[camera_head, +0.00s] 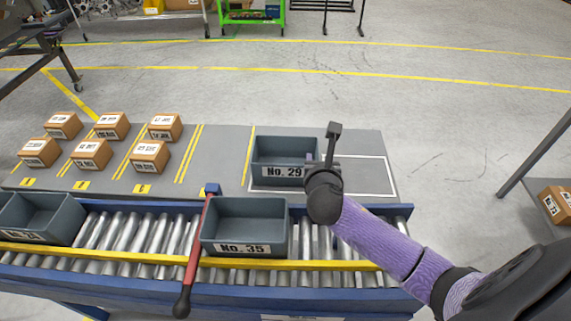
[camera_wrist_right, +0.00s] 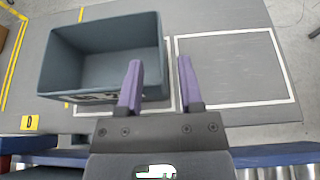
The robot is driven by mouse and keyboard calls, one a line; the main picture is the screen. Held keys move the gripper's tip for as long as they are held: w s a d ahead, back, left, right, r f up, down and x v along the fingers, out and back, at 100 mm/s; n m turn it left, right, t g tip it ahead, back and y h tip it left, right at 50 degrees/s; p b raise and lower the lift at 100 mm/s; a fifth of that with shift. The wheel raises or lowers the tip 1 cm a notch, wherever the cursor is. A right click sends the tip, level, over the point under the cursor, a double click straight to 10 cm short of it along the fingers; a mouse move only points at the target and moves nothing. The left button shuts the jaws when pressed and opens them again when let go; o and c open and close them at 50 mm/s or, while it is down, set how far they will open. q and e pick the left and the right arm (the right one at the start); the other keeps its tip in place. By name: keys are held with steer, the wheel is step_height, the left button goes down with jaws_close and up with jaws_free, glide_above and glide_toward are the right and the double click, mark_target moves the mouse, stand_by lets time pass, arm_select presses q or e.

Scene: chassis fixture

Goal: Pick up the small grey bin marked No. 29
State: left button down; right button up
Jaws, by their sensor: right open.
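The small grey bin marked No. 29 (camera_head: 284,146) stands upright and empty on the grey table behind the conveyor, partly within a white outline. My right gripper (camera_head: 331,150) is at the bin's right end, its fingers partly hidden by the wrist. In the right wrist view the gripper (camera_wrist_right: 158,80) is open and empty. There the bin (camera_wrist_right: 100,50) fills the upper left, and its right wall shows between the two purple fingers. I cannot tell whether the fingers are above the rim or astride the wall. My left gripper is not in view.
A similar bin marked No. 35 (camera_head: 243,225) sits on the roller conveyor (camera_head: 150,232), with another bin (camera_head: 40,217) at far left. A red bar (camera_head: 195,255) crosses the conveyor. Several small cartons (camera_head: 91,154) stand on the table's left. An outlined area (camera_wrist_right: 235,70) right of the bin is clear.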

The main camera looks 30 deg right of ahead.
mark_target(318, 152)
steer(key=b+x, duration=0.1)
steer(key=x, duration=0.3)
steer(key=shift+w+f+b, duration=0.1)
steer(key=shift+f+b, duration=0.1)
steer(key=shift+b, duration=0.1)
steer(key=shift+r, duration=0.15)
steer(key=c, duration=0.6)
jaws_close()
